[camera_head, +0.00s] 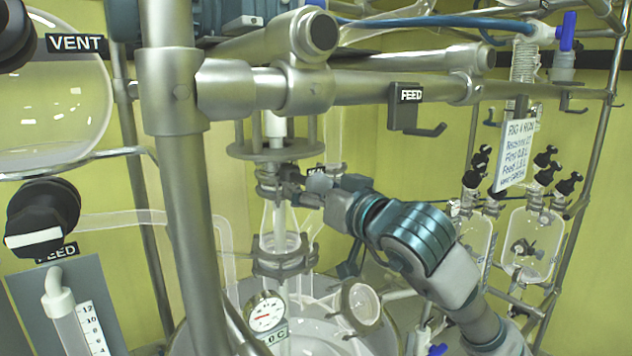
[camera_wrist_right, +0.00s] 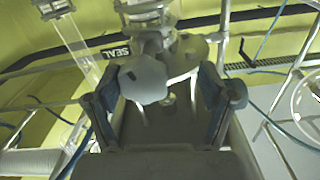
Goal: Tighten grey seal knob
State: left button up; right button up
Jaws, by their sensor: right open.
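The grey seal knob (camera_wrist_right: 143,80) shows in the right wrist view as a pale, faceted knob beside a black SEAL label (camera_wrist_right: 117,52). In the head view the knob (camera_head: 319,183) is small and partly covered by my gripper. My right gripper (camera_head: 312,190) reaches in from the lower right at the glass column. In the wrist view this gripper (camera_wrist_right: 160,92) is open, with one blue-grey finger on each side of the knob. The knob sits nearer the left finger; I cannot tell whether they touch. My left gripper is out of view.
A thick metal frame post (camera_head: 186,180) and crossbar stand in front. The glass column's clamp (camera_head: 283,262) and a dial gauge (camera_head: 265,312) are below the gripper. A black FEED knob (camera_head: 42,215) and a glass VENT vessel (camera_head: 55,95) are at left. Glass flasks (camera_head: 530,245) hang at right.

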aim_at(328, 186)
jog(key=w+d, duration=0.2)
jog(key=shift+d, duration=0.3)
jog(key=shift+s+a, duration=0.25)
jog(key=shift+a, duration=0.9)
jog(key=c, duration=1.2)
jog(key=shift+o, duration=0.2)
jog(key=shift+w+d+f, duration=0.15)
jog(key=shift+w+d, duration=0.05)
jog(key=shift+d, duration=0.05)
